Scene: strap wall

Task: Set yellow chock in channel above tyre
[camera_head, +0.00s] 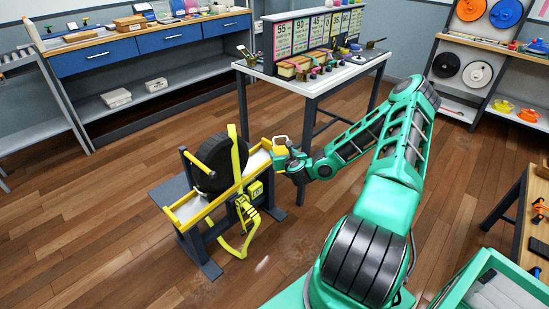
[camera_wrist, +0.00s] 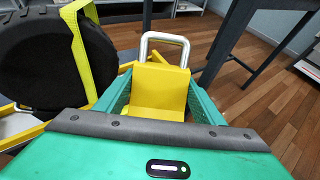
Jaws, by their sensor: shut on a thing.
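The yellow chock (camera_wrist: 160,88) with a pale metal loop handle is between the fingers of my gripper (camera_wrist: 165,105), which is shut on it. In the head view the chock (camera_head: 281,143) is at the right end of the channel (camera_head: 188,211), a pale tray with yellow rails on a dark stand. I cannot tell whether the chock touches the channel. The black tyre (camera_head: 213,165) stands upright in the channel, left of my gripper (camera_head: 283,152). A yellow strap (camera_head: 238,155) runs over the tyre. The tyre also shows at the left of the wrist view (camera_wrist: 38,62).
A yellow ratchet (camera_head: 247,205) and strap loop hang at the stand's front. A white table (camera_head: 320,77) with price cards stands close behind. A blue-drawer bench (camera_head: 165,41) is at the back left. The wooden floor (camera_head: 90,220) at left is clear.

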